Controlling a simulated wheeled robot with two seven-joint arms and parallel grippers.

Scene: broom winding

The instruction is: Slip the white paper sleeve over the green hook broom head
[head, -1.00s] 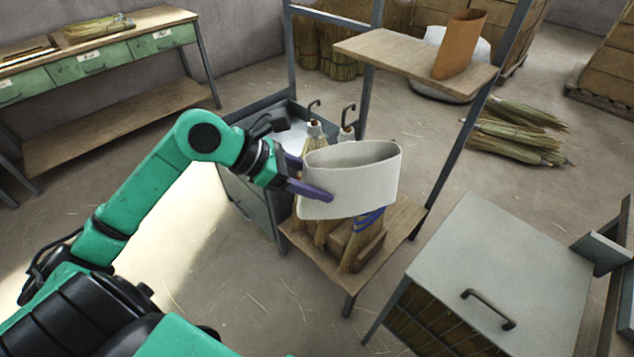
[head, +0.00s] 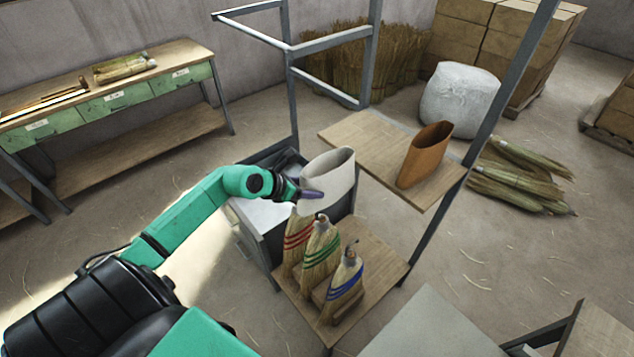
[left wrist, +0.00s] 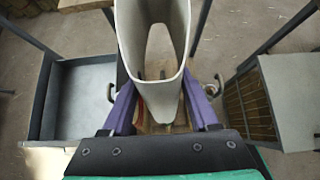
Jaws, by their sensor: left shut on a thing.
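The white paper sleeve (head: 330,181) is an open oval tube, held upright above and behind the brooms in the head view. My left gripper (head: 312,194) is shut on its near wall. In the left wrist view the sleeve (left wrist: 152,45) sits between the purple fingers, its wide opening facing the camera. The green-banded broom (head: 321,249) stands in the middle of the row on the low wooden stand, its top uncovered and apart from the sleeve. The red-banded broom (head: 297,240) is to its left, its top partly hidden by the sleeve and gripper. My right gripper is out of view.
The blue-banded broom (head: 347,281) stands at the row's front right. A raised wooden shelf (head: 367,158) holding a brown sleeve (head: 425,154) is to the right. Metal posts (head: 497,92) frame the stand.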

